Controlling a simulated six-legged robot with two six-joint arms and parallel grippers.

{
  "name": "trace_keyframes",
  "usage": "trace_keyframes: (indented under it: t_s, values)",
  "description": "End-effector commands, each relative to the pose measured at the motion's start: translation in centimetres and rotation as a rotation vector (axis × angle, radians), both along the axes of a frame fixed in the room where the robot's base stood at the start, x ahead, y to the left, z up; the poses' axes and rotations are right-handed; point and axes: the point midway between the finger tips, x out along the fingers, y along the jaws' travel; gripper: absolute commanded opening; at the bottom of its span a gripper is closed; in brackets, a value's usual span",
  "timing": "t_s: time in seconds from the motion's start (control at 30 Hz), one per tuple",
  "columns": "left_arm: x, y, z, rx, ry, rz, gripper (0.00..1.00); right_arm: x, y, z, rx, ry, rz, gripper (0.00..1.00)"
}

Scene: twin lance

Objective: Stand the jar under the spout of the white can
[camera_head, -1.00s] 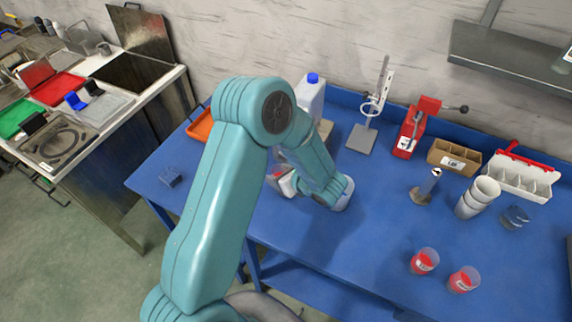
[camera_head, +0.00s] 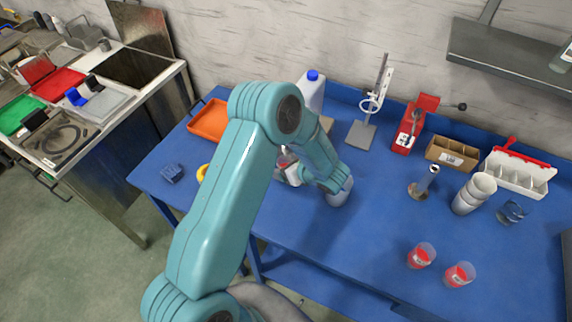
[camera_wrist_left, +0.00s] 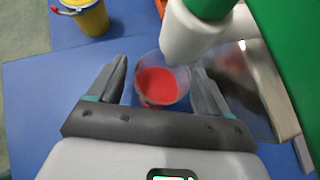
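The jar (camera_wrist_left: 158,85), clear with red contents, stands between the spread fingers of my left gripper (camera_wrist_left: 160,88) in the left wrist view. Gaps show on both sides, so the gripper is open around it. In the head view the left gripper (camera_head: 287,172) is partly hidden by my teal arm, and the jar cannot be made out. The white can (camera_head: 312,92) with a blue cap stands at the back, partly behind my arm. A white spout-like cylinder (camera_wrist_left: 190,30) hangs beside the jar in the wrist view; whether it belongs to the can is unclear. My right gripper is out of view.
Two cups with red contents (camera_head: 421,256) (camera_head: 460,275) stand at the front right of the blue table (camera_head: 310,240). A ring stand (camera_head: 361,134) is behind. A yellow bucket (camera_wrist_left: 86,16) is beyond the left finger. The table's front middle is clear.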

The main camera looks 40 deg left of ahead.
Motion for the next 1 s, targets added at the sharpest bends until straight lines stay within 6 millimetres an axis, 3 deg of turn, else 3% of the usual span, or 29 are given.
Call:
trace_keyframes:
  t_s: [0.2, 0.37, 0.7, 1.0]
  values:
    - [0.0, 0.0, 0.6, 0.0, 0.0, 0.0, 0.78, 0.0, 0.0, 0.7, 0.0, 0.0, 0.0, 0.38]
    - [-0.1, -2.4, 1.9, 0.0, -0.004, -0.004, 0.78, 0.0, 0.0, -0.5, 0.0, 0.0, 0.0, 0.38]
    - [-0.6, -8.1, 6.4, 0.001, -0.004, -0.002, 0.78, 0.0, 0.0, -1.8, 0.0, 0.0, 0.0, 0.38]
    - [-0.9, -9.5, 7.6, 0.0, 0.0, 0.0, 0.78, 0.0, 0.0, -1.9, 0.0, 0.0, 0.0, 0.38]
